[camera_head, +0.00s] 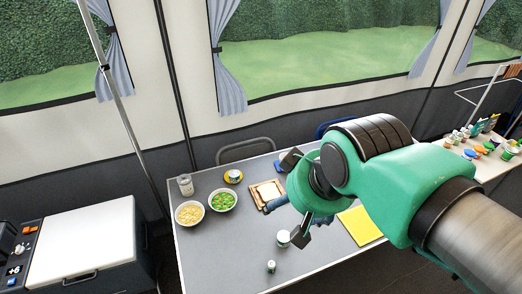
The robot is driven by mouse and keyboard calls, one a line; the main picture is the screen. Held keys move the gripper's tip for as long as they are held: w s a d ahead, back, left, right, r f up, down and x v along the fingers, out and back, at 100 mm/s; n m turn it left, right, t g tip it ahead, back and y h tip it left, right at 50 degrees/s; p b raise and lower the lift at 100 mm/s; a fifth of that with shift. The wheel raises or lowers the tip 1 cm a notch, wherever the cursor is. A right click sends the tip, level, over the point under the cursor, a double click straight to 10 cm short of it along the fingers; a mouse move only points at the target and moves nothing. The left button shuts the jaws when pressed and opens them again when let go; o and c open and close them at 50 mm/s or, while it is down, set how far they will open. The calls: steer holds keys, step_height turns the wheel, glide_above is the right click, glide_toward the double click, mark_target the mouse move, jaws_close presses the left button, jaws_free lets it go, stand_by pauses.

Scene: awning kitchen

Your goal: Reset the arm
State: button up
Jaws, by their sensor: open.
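My green arm reaches in from the lower right over the grey table (215,255). My gripper (293,198) is at the arm's end, above the middle of the table. Its two dark fingers are spread wide, one toward the back of the table and one toward the front. It is open, and I see nothing held in it. The arm's wrist hides part of the gripper and part of the table. I cannot tell how high the gripper is above the table.
On the table's left are a bowl of pale food (189,213), a bowl of green food (222,200), a glass (185,184) and a can (234,175). A wooden board (266,192), white cup (283,238), small jar (271,266) and yellow sheet (360,226) lie near my gripper.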

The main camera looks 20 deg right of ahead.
step_height(320, 180, down, 2)
steer(key=shift+f+b, duration=0.2)
steer(key=shift+b, duration=0.85)
